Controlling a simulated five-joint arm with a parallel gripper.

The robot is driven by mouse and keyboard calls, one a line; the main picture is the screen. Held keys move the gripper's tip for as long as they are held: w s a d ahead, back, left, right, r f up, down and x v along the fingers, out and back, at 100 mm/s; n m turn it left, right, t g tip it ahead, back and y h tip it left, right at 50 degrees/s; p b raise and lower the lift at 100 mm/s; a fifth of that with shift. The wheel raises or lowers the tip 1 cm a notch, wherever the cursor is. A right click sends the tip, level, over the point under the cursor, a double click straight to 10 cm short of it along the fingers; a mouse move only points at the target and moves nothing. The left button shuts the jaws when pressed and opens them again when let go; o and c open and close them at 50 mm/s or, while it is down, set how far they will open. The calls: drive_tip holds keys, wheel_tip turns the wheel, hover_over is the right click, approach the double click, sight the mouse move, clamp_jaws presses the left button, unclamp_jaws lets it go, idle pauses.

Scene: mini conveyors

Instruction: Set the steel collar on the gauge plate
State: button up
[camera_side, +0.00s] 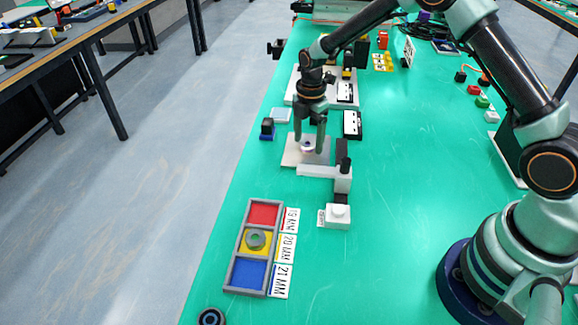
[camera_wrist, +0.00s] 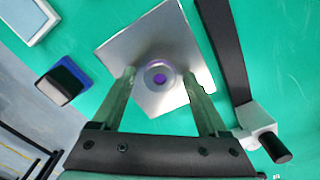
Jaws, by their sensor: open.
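The gauge plate (camera_side: 292,158) is a pale square plate under my gripper, also seen in the wrist view (camera_wrist: 140,45). A round steel-grey collar (camera_wrist: 148,73) with a purple centre lies near the plate's middle. It shows small and bright between the fingers in the side view (camera_side: 308,148). My gripper (camera_wrist: 160,77) is open, its fingers on either side of the collar with a visible gap at each. In the side view my gripper (camera_side: 309,147) points down with its tips low over the plate. Whether they touch the plate cannot be told.
A gauge stand with a dark post (camera_side: 343,155) stands close to the plate's right side. A dark-topped blue block (camera_side: 267,129) is left of the plate.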

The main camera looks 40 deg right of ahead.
sight(308, 143)
wheel_tip(308, 143, up, 12)
drive_tip(key=s+r+m+t, duration=0.3)
drive_tip(key=s+r+m, duration=0.6)
drive_tip(key=r, duration=0.1)
drive_tip(key=s+d+r+m+t, duration=0.1)
drive_tip(key=s+m+t, duration=0.1)
drive_tip(key=s+m, duration=0.8)
drive_tip(key=shift+s+r+m+t, duration=0.15)
drive_tip(key=shift+s+m+t, duration=0.2)
drive_tip(key=shift+s, duration=0.6)
